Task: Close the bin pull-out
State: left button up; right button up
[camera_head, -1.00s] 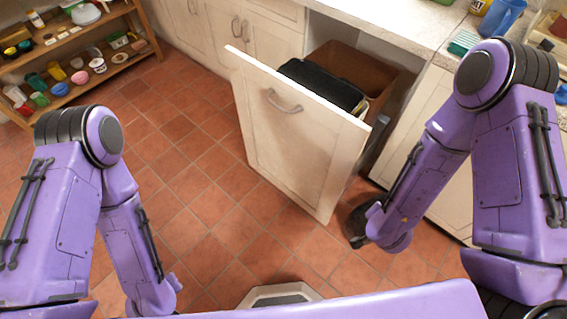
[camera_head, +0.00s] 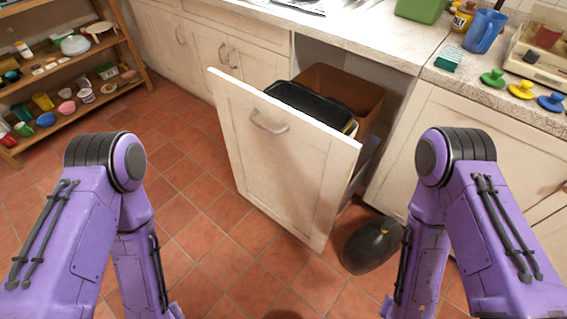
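The bin pull-out (camera_head: 262,165) stands open from the counter. It has a cream front panel with a curved metal handle (camera_head: 268,122). Behind the panel are a black-rimmed bin (camera_head: 312,103) and a brown inner box (camera_head: 345,85); their lower parts are hidden by the panel. Both my forearms point down in the near foreground, the left one left of the panel and the right one right of it. Both grippers are below the picture edge and out of view. Neither visible arm part touches the panel.
A dark rounded object, perhaps a full bag (camera_head: 371,246), lies on the floor right of the panel, beside my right forearm. A wooden shelf (camera_head: 62,72) with dishes stands at far left. The counter (camera_head: 370,42) holds a blue jug (camera_head: 484,31). The tiled floor left of the panel is clear.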

aim_at(299, 171)
jog(key=u, duration=0.05)
jog(key=i, duration=0.65)
jog(key=z, duration=1.25)
jog(key=k, duration=1)
jog(key=u, duration=0.6)
jog(key=i, duration=0.5)
jog(key=z, duration=0.1)
